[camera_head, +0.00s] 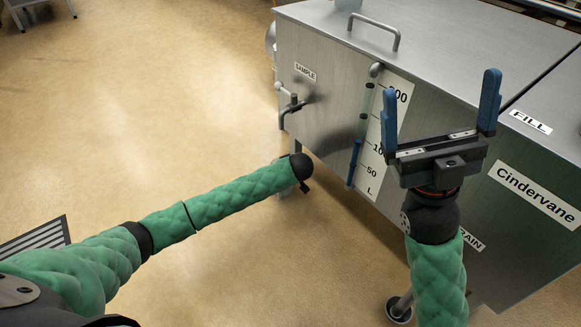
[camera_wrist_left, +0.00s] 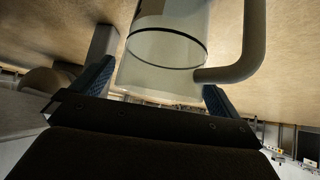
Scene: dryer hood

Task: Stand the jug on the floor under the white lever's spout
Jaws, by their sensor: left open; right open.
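The jug (camera_wrist_left: 165,65), clear with a dark ring and a thick grey handle (camera_wrist_left: 248,45), shows in the left wrist view. My left gripper (camera_wrist_left: 157,82) is open, with its blue fingers on either side of the jug's lower part in the picture; contact is unclear. My right gripper (camera_head: 440,84) is open and empty in front of the tank. A tap (camera_head: 290,103) with a pale lever (camera_head: 281,88) sits below the SAMPLE label. Its spout is hard to make out.
The steel tank (camera_head: 325,75) fills the right, with a level gauge (camera_head: 364,125), a top handle (camera_head: 375,30) and a partly hidden DRAIN label (camera_head: 472,240). A tank foot (camera_head: 399,308) stands at the bottom. The tan floor (camera_head: 170,100) left of the tank is clear.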

